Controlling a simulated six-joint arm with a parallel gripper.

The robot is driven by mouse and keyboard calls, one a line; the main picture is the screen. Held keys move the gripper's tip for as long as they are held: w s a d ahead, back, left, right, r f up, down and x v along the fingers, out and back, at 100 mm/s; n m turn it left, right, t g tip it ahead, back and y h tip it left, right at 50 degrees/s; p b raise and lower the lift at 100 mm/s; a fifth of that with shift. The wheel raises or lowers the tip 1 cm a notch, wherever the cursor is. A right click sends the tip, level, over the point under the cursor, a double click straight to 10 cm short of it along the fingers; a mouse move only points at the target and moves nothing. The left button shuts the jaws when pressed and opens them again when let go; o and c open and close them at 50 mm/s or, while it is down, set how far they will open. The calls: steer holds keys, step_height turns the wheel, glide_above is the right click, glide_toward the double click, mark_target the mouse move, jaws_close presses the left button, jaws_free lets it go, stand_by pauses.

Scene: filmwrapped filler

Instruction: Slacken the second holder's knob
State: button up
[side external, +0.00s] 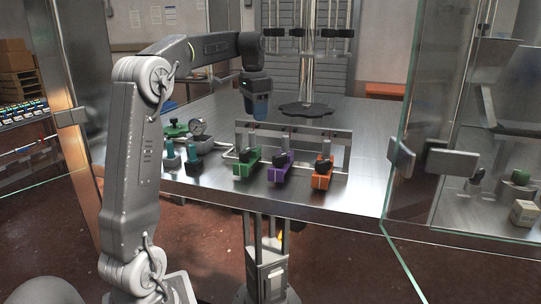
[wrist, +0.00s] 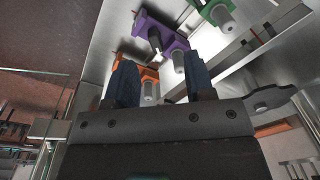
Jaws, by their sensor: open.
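Three holders stand in a row at the front of the metal table: a green holder (side external: 245,163), a purple holder (side external: 281,167) and an orange holder (side external: 322,173), each with a dark knob. The purple one is in the middle, its knob (side external: 279,159) facing the table's front. My gripper (side external: 258,106) is above and behind the row, apart from the holders. In the wrist view my open, empty gripper (wrist: 160,88) has blue fingers; the orange holder (wrist: 127,73) shows partly behind them. The purple holder (wrist: 157,32) and the green holder (wrist: 213,10) show farther up.
A metal rail (side external: 305,130) runs behind the holders. Left of them are a gauge (side external: 197,127) and teal-topped fittings (side external: 191,151). A dark scalloped disc (side external: 306,109) stands behind. Glass doors (side external: 440,130) stand open at the right. The table's right front is clear.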

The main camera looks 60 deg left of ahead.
steer(key=s+d+f+t, duration=0.1)
steer(key=s+d, duration=0.2)
steer(key=d, duration=0.8)
steer(key=s+d+f+t, duration=0.2)
steer(key=s+d, duration=0.1)
steer(key=d, duration=0.8)
steer(key=shift+s+d, duration=0.25)
steer(key=shift+s, duration=0.15)
step_height(320, 180, up, 2)
steer(key=n+g, duration=0.4)
steer(key=n, duration=0.3)
glide_above(245, 150)
steer(key=shift+h, duration=0.3)
steer(key=f, duration=1.3)
steer(key=shift+d+f, duration=0.2)
steer(key=shift+f, duration=0.05)
